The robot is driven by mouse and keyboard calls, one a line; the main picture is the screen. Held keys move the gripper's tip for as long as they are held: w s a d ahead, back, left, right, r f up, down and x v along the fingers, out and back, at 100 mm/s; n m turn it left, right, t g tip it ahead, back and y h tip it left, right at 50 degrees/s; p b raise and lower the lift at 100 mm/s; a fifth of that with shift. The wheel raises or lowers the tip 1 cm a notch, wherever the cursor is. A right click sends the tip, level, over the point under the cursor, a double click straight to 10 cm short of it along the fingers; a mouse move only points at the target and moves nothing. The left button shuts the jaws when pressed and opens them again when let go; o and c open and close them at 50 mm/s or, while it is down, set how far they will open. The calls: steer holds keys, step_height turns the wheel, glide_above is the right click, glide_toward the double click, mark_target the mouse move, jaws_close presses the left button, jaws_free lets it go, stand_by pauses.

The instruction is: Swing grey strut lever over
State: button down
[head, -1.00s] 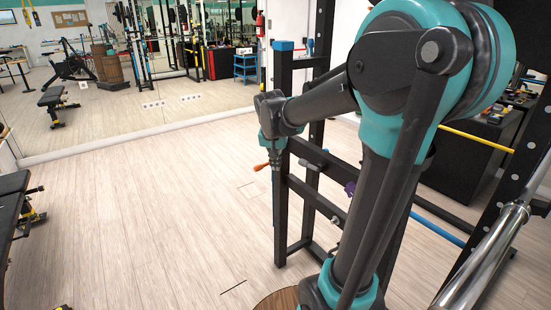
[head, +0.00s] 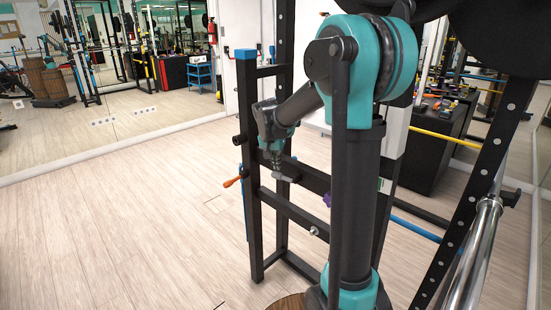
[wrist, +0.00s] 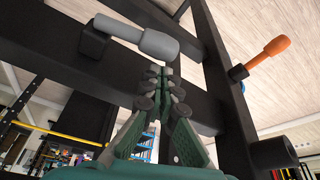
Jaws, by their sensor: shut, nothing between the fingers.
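The grey strut lever (wrist: 160,42) is fixed to the black rack frame and fills the upper middle of the wrist view. Its pale shaft runs left to a dark pivot block (wrist: 94,41). In the head view the grey lever (head: 287,177) shows small on the upper crossbar, partly behind my gripper. My gripper (wrist: 158,76) is shut and empty, its fingertips just below the lever's thick end in the wrist view. I cannot tell whether they touch it. In the head view my gripper (head: 276,167) points down beside the crossbar.
An orange-handled lever (wrist: 268,52) sits on the adjoining upright; it also shows in the head view (head: 232,182). A purple knob (head: 327,199) and a silver knob (head: 314,231) are on the rack. A chrome bar (head: 474,252) stands at right. The wooden floor (head: 120,220) at left is clear.

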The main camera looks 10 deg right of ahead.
steer(key=shift+w+f, duration=0.1)
steer(key=shift+f, duration=0.2)
steer(key=shift+s+a+n+y, duration=0.3)
steer(key=shift+s+a+n, duration=0.1)
steer(key=shift+n, duration=0.3)
steer(key=shift+s+a+n, duration=0.3)
steer(key=shift+a+n, duration=0.05)
steer(key=shift+n, duration=0.45)
steer(key=s+a+n+y, duration=0.1)
steer(key=s+n+y, duration=0.3)
steer(key=s+n, duration=0.3)
steer(key=n, duration=0.3)
steer(key=shift+s+a+n, duration=0.25)
steer(key=shift+a+n, duration=0.05)
steer(key=shift+n, duration=0.1)
steer(key=shift+s, duration=0.15)
